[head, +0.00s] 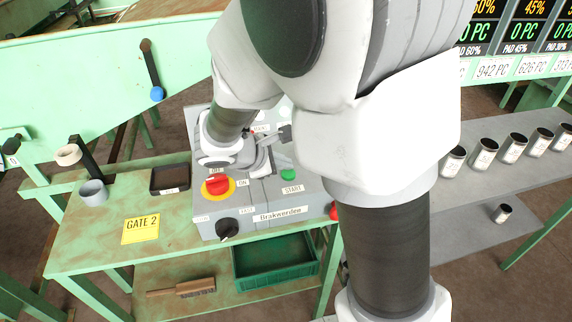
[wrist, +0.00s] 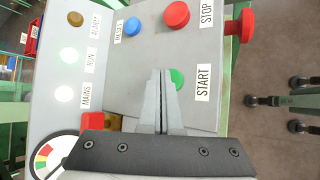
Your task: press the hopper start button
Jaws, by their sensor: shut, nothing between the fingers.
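The green START button (head: 288,175) is on the sloped top of the grey control box (head: 205,228), beside its START label. In the wrist view the green button (wrist: 178,79) shows just right of my fingertips, partly hidden by the right finger. My gripper (wrist: 160,73) is shut with nothing between its fingers and points at the panel. In the head view my gripper (head: 264,158) is over the panel, left of the green button. I cannot tell whether the fingers touch the panel or the button.
A red STOP button (wrist: 177,14) and a blue RESET button (wrist: 132,26) are near. A red rotary switch (head: 217,185) on a yellow plate and a black knob (head: 227,228) are on the box. A red knob (wrist: 241,26) sticks out from its side. Several cups (head: 485,154) stand right.

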